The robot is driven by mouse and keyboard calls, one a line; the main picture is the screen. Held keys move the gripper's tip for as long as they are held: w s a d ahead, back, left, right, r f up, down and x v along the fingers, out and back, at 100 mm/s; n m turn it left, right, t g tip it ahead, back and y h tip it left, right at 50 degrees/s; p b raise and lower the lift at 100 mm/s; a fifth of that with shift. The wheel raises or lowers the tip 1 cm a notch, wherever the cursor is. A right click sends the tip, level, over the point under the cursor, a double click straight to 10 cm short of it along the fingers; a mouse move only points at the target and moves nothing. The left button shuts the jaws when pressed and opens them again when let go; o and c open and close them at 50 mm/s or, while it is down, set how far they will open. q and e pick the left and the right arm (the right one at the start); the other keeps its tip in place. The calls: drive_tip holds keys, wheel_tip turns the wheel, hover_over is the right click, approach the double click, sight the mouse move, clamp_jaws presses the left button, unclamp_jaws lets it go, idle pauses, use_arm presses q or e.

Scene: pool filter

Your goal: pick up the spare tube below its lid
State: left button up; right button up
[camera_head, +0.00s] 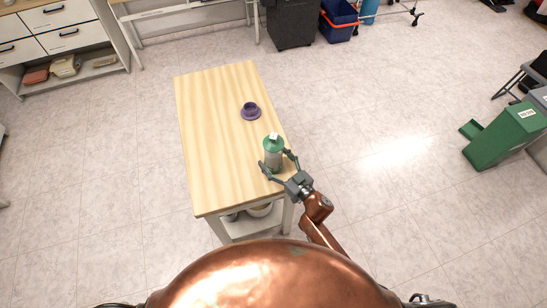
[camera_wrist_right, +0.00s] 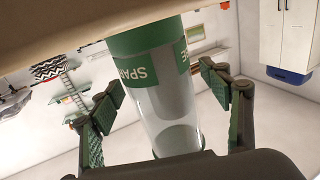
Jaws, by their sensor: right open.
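The spare tube (camera_head: 273,160) is a clear cylinder with a green lid (camera_head: 273,143). It stands upright on the wooden table near its right edge. In the right wrist view the tube (camera_wrist_right: 168,110) fills the middle, with "SPAR" readable on its green band. My right gripper (camera_head: 276,162) is open, with one finger on each side of the tube, below the lid. In the right wrist view, gaps show between both fingers and the clear wall. My left gripper is not in view.
A purple cup (camera_head: 250,107) on a purple saucer stands on the table (camera_head: 215,130) beyond the tube. The table's left part is bare. Items sit on a shelf beneath its near end. A green bin (camera_head: 503,137) stands on the floor far right.

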drive_tip(key=shift+c, duration=0.4)
drive_tip(key=c, duration=1.1)
drive_tip(key=shift+c, duration=0.5)
drive_tip(key=shift+r, duration=0.1)
